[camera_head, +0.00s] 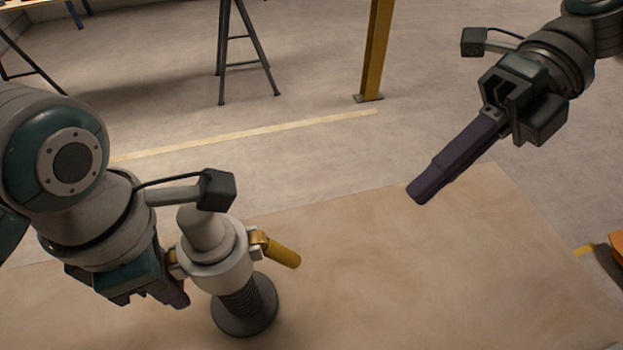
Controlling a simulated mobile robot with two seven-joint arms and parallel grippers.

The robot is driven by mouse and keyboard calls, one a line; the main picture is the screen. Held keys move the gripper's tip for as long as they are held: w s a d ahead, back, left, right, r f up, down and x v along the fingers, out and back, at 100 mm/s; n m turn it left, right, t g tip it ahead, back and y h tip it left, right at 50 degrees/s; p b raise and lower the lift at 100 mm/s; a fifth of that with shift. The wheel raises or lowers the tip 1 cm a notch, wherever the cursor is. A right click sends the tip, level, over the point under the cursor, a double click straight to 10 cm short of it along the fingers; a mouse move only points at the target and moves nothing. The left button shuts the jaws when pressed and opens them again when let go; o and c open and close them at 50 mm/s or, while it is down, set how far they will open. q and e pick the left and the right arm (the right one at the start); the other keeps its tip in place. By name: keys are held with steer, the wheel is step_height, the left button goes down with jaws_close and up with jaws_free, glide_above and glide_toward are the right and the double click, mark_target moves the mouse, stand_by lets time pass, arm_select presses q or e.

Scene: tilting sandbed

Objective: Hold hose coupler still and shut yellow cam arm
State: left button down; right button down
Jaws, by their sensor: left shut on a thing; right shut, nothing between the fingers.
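The hose coupler (222,275) is a pale grey cylinder standing upright on a dark ribbed stem with a round foot (245,318). A yellow cam arm (282,253) sticks out from its right side, slanting outward and down. A small yellow part (172,257) shows at its left side, mostly hidden by my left gripper. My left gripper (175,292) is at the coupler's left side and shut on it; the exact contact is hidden. My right gripper (418,192) is shut and empty, its dark purple fingers pointing down-left, well to the right of the cam arm and apart from it.
The coupler stands on a tan sandy bed (420,290), bare between the cam arm and the right edge. Behind it are a yellow floor line (250,136), a yellow post (377,50) and a dark stand (240,65). An orange object (617,245) shows at far right.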

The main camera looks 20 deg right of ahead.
steer(key=s+a+f+t+y, duration=0.2)
steer(key=s+a, duration=0.1)
steer(key=a, duration=0.1)
steer(key=m+t+h, duration=0.2)
steer(key=m+t, duration=0.3)
steer(key=t, duration=0.3)
glide_toward(291, 256)
steer(key=x, duration=0.6)
steer(key=shift+w+a+f, duration=0.15)
steer(key=shift+a+f, duration=0.1)
steer(key=shift+a, duration=0.1)
